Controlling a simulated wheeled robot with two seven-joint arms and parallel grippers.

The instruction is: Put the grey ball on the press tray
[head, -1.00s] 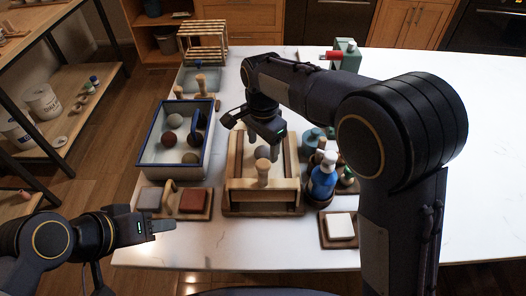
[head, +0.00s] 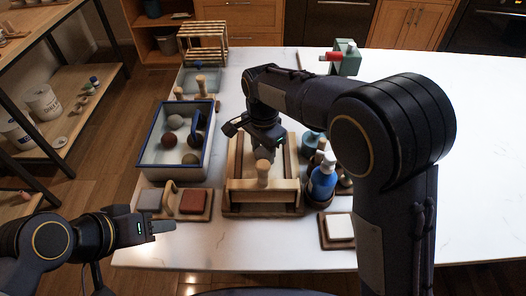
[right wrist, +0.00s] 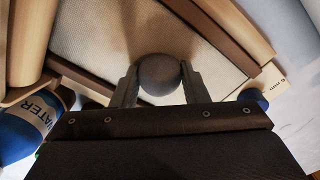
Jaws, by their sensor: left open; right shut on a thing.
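The grey ball (right wrist: 160,73) is between the fingers of my right gripper (right wrist: 160,84), which is shut on it. In the right wrist view it appears over the pale cloth-like surface of the press tray (right wrist: 105,35); I cannot tell whether it touches. In the head view my right gripper (head: 263,150) is over the wooden press tray (head: 233,165), behind the upright wooden handle (head: 263,172), and the ball is mostly hidden there. My left gripper (head: 163,227) is open and empty at the table's front left.
A blue-rimmed bin (head: 150,172) with several balls stands left of the press. The blue water bottle (head: 322,182) and other bottles stand close on its right. Boards with red (head: 194,202) and white (head: 340,227) blocks lie in front.

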